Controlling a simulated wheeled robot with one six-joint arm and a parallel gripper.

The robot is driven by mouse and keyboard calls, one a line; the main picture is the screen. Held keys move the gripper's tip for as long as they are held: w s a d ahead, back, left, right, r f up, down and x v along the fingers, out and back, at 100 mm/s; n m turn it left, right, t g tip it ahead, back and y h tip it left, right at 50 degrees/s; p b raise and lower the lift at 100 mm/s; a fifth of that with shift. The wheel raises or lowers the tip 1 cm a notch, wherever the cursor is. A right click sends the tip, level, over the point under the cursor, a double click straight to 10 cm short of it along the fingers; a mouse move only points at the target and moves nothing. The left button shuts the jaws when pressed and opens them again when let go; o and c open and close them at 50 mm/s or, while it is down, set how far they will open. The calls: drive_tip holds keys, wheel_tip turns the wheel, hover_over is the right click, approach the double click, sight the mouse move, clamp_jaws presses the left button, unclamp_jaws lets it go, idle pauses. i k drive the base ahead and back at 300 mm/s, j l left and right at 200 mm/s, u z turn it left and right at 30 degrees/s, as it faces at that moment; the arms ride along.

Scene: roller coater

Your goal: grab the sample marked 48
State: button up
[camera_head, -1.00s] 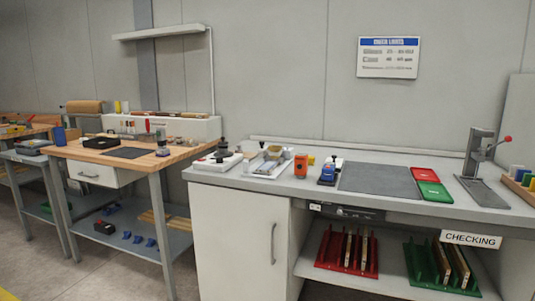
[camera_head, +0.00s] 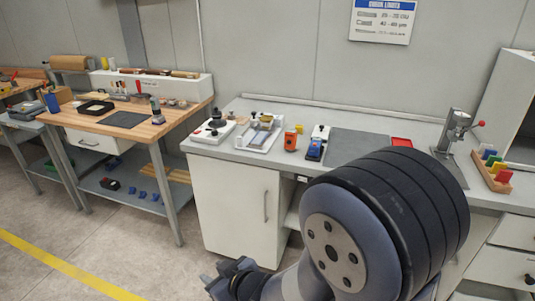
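No sample with a readable 48 shows in this view. The lower shelf of the checking bench (camera_head: 235,158), where racks with upright panels stood in the earlier frame, is now mostly hidden behind my arm. My arm's large dark joint fills the lower right middle. A small dark end part, which looks like my gripper (camera_head: 232,280), shows at the bottom edge, in front of the bench's white cabinet. Its fingers are not clear, and I cannot tell whether it is open or holds anything.
On the bench stand a white-based device (camera_head: 259,134), an orange item (camera_head: 291,140), a blue device (camera_head: 315,149), a grey mat (camera_head: 350,146), a partly hidden red tray (camera_head: 402,142), a lever stand (camera_head: 455,135) and a block of coloured pieces (camera_head: 494,170). A wooden workbench (camera_head: 180,118) stands left. Floor is clear front left.

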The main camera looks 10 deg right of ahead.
sight(260, 138)
drive_tip(key=i+j+z, duration=0.15)
drive_tip(key=z, duration=0.35)
drive_tip(key=i+j+z, duration=0.2)
drive_tip(key=z, duration=0.3)
drive_tip(key=i+j+z, duration=0.1)
drive_tip(key=j+z, duration=0.2)
drive_tip(key=z, duration=0.2)
drive_tip(key=i+j+z, duration=0.15)
drive_tip(key=j, duration=0.6)
drive_tip(key=i+j+z, duration=0.1)
drive_tip(key=j, duration=0.7)
drive_tip(key=i+j+z, duration=0.15)
drive_tip(key=j, duration=0.65)
drive_tip(key=k, duration=0.05)
